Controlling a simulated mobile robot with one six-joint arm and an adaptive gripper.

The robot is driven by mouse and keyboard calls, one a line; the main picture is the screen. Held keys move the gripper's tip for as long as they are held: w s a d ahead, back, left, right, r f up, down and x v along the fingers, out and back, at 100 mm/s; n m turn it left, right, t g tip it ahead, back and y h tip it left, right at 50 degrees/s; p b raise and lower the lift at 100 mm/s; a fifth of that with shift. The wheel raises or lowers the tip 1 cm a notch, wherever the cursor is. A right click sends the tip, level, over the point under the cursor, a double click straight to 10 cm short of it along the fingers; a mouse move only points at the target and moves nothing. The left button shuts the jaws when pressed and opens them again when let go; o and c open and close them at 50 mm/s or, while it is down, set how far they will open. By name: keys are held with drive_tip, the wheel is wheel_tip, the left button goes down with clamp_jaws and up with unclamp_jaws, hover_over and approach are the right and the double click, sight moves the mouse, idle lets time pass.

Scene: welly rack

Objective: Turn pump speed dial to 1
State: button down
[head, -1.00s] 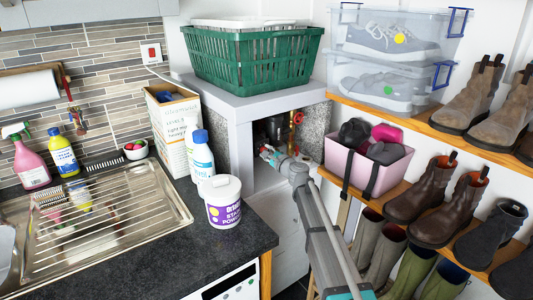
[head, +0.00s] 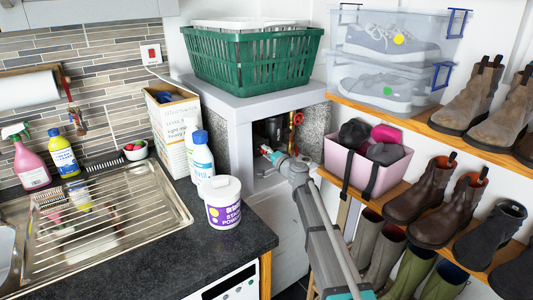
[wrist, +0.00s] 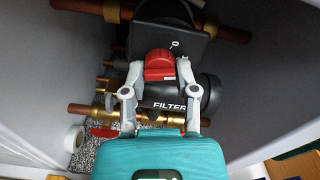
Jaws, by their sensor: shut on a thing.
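The red pump speed dial (wrist: 159,68) sits on the face of the black pump (wrist: 170,40) in the wrist view. A small white mark shows on the black face just above the dial; I cannot read it surely as a number. My gripper (wrist: 158,62) has its two grey fingers on either side of the dial and is shut on it. In the head view my gripper (head: 266,152) reaches into the opening under the grey worktop, where the dark pump (head: 272,128) is partly seen and the dial is mostly hidden by the gripper.
A black cylinder lettered FILTER (wrist: 172,104) lies just below the dial, with brass and copper pipes (wrist: 80,110) around it. Pale cupboard walls close in on both sides.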

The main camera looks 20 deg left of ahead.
drive_tip(key=shift+n, duration=0.7)
drive_tip(key=shift+c, duration=2)
unclamp_jaws()
drive_tip(key=shift+s, duration=0.1)
drive_tip(key=v, duration=1.2)
